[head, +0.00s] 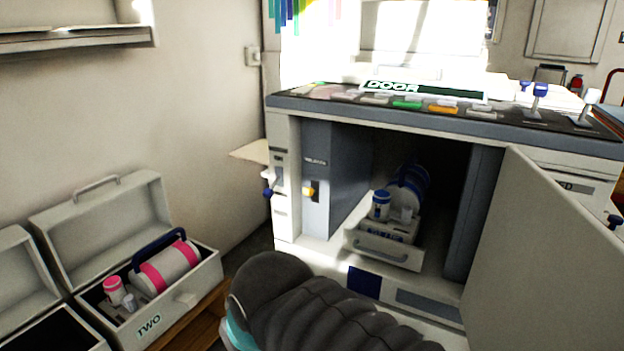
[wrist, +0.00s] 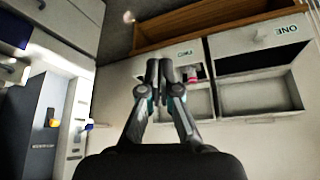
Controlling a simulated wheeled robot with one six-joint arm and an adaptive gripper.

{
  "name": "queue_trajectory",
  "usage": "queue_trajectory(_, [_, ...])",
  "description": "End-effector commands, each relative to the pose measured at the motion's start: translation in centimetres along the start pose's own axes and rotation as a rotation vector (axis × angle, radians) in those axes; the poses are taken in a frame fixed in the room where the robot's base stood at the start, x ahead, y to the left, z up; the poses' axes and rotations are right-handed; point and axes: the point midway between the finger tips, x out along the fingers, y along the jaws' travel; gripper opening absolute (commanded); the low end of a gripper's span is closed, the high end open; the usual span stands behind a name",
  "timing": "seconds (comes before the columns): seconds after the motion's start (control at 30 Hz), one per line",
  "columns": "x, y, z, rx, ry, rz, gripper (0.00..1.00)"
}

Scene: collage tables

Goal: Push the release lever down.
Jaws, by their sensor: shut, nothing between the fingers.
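A lever with a yellow knob (head: 308,191) sits in a dark slot on a blue-grey panel (head: 318,215) inside the open cabinet; the small label above it is too blurred to read surely. The yellow knob also shows at the left of the wrist view (wrist: 54,122). A second lever with a blue knob (head: 268,192) is on the cabinet's outer left side, also in the wrist view (wrist: 89,127). My gripper (wrist: 158,68) is shut and empty, apart from both levers. In the head view its fingers are hidden behind my dark arm.
The cabinet door (head: 545,260) stands open at the right. A pulled-out drawer (head: 385,250) holds blue-and-white containers. An open case marked TWO (head: 180,300), with pink-banded containers, stands at the lower left. A control top (head: 430,107) with several levers runs above.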

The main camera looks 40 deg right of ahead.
Motion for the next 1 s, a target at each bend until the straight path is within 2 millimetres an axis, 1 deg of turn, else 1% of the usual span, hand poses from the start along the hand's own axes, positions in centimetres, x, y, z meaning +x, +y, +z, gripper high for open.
queue_trajectory(0.17, [0.0, 0.2, -0.4, 0.008, 0.001, 0.007, 0.00])
queue_trajectory(0.27, [-0.1, 1.0, -2.0, 0.043, 0.002, 0.037, 0.00])
queue_trajectory(0.37, [-0.3, 3.1, -4.9, 0.116, 0.006, 0.097, 0.00])
queue_trajectory(0.47, [-0.5, 5.8, -9.1, 0.213, 0.021, 0.180, 0.00])
queue_trajectory(0.5, [-0.6, 7.0, -10.8, 0.256, 0.030, 0.216, 0.00])
queue_trajectory(0.57, [-0.6, 8.9, -13.4, 0.322, 0.046, 0.271, 0.00])
queue_trajectory(0.6, [-0.6, 10.2, -15.0, 0.365, 0.058, 0.307, 0.00])
queue_trajectory(0.67, [-0.5, 12.3, -17.4, 0.431, 0.078, 0.362, 0.00])
queue_trajectory(0.7, [-0.4, 13.8, -19.0, 0.474, 0.095, 0.399, 0.00])
queue_trajectory(0.77, [-0.2, 16.0, -21.2, 0.541, 0.121, 0.453, 0.00])
queue_trajectory(0.8, [-0.1, 17.5, -22.6, 0.585, 0.141, 0.490, 0.00])
queue_trajectory(0.87, [0.1, 19.8, -24.6, 0.649, 0.173, 0.542, 0.00])
queue_trajectory(0.9, [0.2, 21.2, -25.9, 0.689, 0.196, 0.575, 0.00])
queue_trajectory(1.0, [0.6, 24.5, -28.3, 0.778, 0.250, 0.648, 0.00])
